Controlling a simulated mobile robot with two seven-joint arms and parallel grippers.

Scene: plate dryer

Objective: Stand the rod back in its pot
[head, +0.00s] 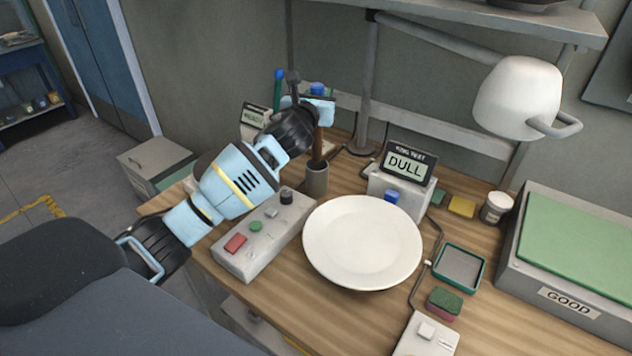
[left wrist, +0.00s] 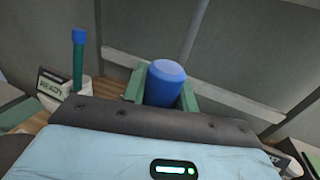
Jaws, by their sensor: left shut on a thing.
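The rod (head: 318,140) has a brown shaft and a blue top. It stands about upright, with its lower end at the mouth of a small grey pot (head: 317,181). I cannot tell how far inside the pot its lower end is. My left gripper (head: 318,107) is shut on the rod's upper part, above the pot. In the left wrist view, the blue top (left wrist: 165,84) sits between the two greenish fingers of my left gripper (left wrist: 163,98); the shaft and pot are hidden there. My right gripper is not in view.
A control box (head: 262,236) with buttons stands in front of the pot. A white plate (head: 362,242) lies to the right. A display reading DULL (head: 408,165) is behind it. A green rod with a blue top (left wrist: 78,60) stands left of the fingers. A lamp (head: 517,97) hangs at right.

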